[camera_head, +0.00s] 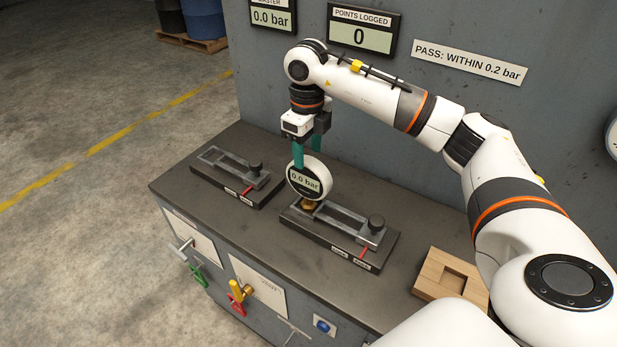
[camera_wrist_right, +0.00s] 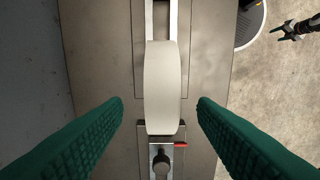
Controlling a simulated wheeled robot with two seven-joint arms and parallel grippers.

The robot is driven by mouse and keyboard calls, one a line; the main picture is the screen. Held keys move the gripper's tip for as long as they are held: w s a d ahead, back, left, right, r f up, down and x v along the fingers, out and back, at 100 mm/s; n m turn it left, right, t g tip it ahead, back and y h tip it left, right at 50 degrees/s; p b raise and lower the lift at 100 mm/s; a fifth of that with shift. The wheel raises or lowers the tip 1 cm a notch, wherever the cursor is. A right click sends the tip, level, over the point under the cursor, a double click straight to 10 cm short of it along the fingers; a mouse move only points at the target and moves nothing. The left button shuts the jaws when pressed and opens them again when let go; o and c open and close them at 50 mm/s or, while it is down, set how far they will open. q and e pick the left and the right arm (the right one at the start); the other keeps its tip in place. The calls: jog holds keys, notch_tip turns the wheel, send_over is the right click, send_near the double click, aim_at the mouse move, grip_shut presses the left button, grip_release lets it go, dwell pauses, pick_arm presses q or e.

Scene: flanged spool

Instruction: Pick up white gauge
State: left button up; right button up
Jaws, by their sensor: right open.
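The white gauge (camera_head: 311,179) stands upright on its brass fitting at the left end of the nearer test stand (camera_head: 343,229). Its face reads 0.0 bar. My right gripper (camera_head: 311,155) is over the gauge from above, with its green fingers pointing down at the gauge's upper part. In the right wrist view the gauge (camera_wrist_right: 163,88) shows edge-on as a pale band between the open fingers (camera_wrist_right: 160,103), with a visible gap on each side. My left gripper does not show in the head view.
A second, empty stand (camera_head: 236,172) is on the bench to the left. A wooden block (camera_head: 450,278) with a square recess lies at the right. The grey wall panel (camera_head: 420,120) rises close behind the arm. Valve handles (camera_head: 240,290) stick out from the bench front.

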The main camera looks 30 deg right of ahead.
aim_at(309, 161)
jog(key=f, duration=0.1)
jog(key=f+p, duration=0.1)
jog(key=f, duration=0.1)
jog(key=f+p, duration=0.1)
jog(key=f, duration=0.1)
jog(key=shift+s+f, duration=0.25)
jog(key=shift+s, duration=0.05)
jog(key=shift+f, duration=0.25)
jog(key=c, duration=1.1)
jog(key=shift+w, duration=0.1)
grip_shut()
jog(key=shift+r, duration=0.2)
